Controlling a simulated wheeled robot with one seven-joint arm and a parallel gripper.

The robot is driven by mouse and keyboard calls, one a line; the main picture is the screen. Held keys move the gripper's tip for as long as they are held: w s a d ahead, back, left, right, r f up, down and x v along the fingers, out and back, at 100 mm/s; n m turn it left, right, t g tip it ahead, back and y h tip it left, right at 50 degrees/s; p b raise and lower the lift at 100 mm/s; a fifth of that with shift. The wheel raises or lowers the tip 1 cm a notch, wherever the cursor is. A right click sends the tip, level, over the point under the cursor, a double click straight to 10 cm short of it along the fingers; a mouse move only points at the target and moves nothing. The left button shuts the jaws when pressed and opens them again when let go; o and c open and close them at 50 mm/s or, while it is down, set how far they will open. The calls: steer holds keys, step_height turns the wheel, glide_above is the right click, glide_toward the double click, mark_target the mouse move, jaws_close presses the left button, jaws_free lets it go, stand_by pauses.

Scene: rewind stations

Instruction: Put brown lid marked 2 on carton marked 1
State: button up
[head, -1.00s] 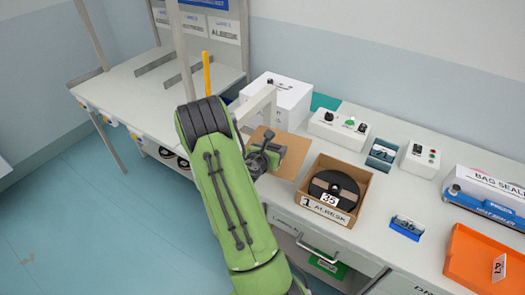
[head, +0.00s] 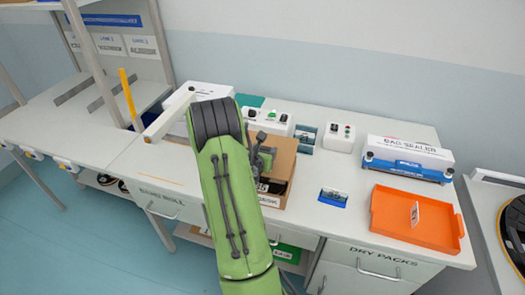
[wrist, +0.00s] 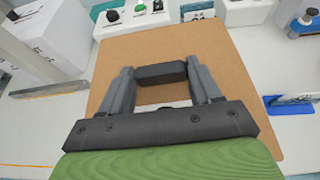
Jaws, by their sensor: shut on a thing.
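The brown lid (head: 285,148) is a flat square board in my gripper (head: 264,158). In the wrist view the lid (wrist: 240,85) spreads out under my gripper (wrist: 162,80), whose fingers are closed on its dark raised handle (wrist: 162,73). The lid is above the carton (head: 278,199), an open brown box. Part of a dark reel and its white "35" tag show in the gap under the lid's front edge. My arm hides the carton's left side and part of its front label. The lid hides the carton in the wrist view. The lid's mark cannot be read.
A white box with an arm (head: 205,97) stands behind on the left. Control boxes (head: 340,138) stand behind the carton. A small blue holder (head: 332,197), an orange tray (head: 400,225) and the bag sealer (head: 408,160) are to the right. Bench left of the carton is clear.

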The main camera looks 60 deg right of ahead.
step_height(320, 180, down, 6)
steer(key=b, duration=0.4)
steer(key=shift+w+r+b, duration=0.1)
steer(key=shift+b, duration=0.3)
steer(key=shift+p, duration=0.7)
stand_by(0.8)
stand_by(0.3)
steer(key=shift+f+b, duration=0.4)
steer(key=shift+f, duration=0.05)
steer(key=shift+f+b, duration=0.55)
steer(key=shift+f, duration=0.15)
steer(key=o, duration=1.1)
